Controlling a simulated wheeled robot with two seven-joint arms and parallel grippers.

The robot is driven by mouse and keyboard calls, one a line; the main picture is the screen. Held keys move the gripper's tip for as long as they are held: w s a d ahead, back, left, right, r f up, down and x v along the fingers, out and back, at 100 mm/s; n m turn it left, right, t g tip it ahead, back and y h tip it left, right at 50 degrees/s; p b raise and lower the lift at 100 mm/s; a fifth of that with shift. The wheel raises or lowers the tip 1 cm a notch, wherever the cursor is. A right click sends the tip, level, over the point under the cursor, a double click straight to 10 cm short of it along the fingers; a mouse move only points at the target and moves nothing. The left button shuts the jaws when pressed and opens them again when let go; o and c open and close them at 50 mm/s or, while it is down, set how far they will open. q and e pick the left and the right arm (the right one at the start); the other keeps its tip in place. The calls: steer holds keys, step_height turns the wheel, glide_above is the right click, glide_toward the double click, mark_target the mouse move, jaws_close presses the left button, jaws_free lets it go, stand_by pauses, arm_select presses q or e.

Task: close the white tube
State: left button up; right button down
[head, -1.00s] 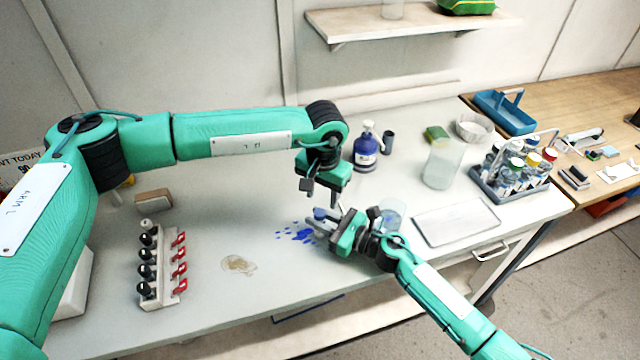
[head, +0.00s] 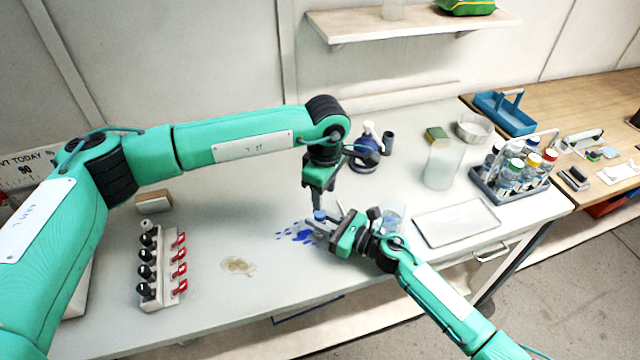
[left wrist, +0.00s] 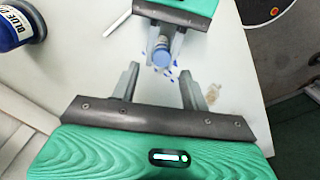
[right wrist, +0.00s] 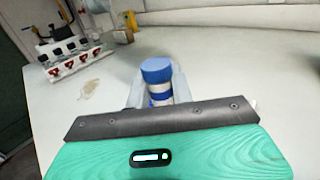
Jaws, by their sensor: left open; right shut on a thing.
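The white tube (right wrist: 160,90) stands upright with a blue band and a blue cap (right wrist: 157,70) on top. I cannot tell how tightly the cap sits. My right gripper (head: 316,226) is shut on the tube, one finger on each side, above the bench. My left gripper (head: 325,203) points down over the tube from above, open and empty. In the left wrist view the cap (left wrist: 162,56) shows beyond the open left fingers (left wrist: 160,84), not between them. The tube's lower part is hidden.
Blue spill spots (head: 290,235) lie left of the right gripper. A rack with red clips (head: 163,265) stands at the left, a blue-labelled bottle (head: 366,150) behind, a clear beaker (head: 440,165) and a flat tray (head: 456,223) at the right. A beige stain (head: 238,266) marks the front bench.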

arm_select(q)
steer(key=n, duration=0.3)
steer(key=shift+r, duration=0.1)
steer(key=n, duration=0.4)
steer(key=shift+r+n, duration=0.15)
steer(key=shift+n, duration=0.25)
steer(key=n, duration=0.6)
steer(key=shift+a+r, duration=0.15)
steer(key=shift+r, duration=0.05)
steer(key=n, duration=0.6)
steer(key=shift+a+r+n, duration=0.15)
steer(key=shift+r+n, duration=0.05)
steer(key=shift+n, duration=0.1)
steer(key=n, duration=0.6)
steer(key=shift+w+a+r+n, duration=0.1)
steer(key=shift+a+r+n, duration=0.1)
steer(key=shift+n, duration=0.2)
steer(key=shift+f, duration=4.05)
